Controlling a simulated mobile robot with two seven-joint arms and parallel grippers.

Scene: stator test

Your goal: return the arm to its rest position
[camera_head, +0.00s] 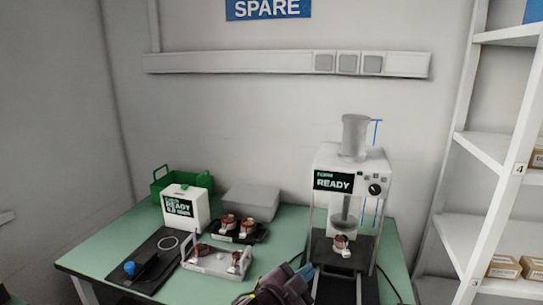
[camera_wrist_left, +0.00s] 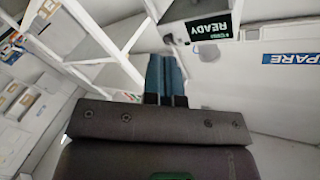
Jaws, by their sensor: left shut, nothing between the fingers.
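A stator (camera_head: 341,242) with copper windings sits on the base of the press, apart from my gripper. My right gripper is in neither view.
The green table (camera_head: 285,222) carries a white READY box (camera_head: 186,205), a grey tray (camera_head: 215,262) and a black tray (camera_head: 252,236) with stators, a black mat (camera_head: 128,268) with a blue knob, a green crate (camera_head: 181,183) and a grey box (camera_head: 250,201). White shelves (camera_head: 480,155) stand at right.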

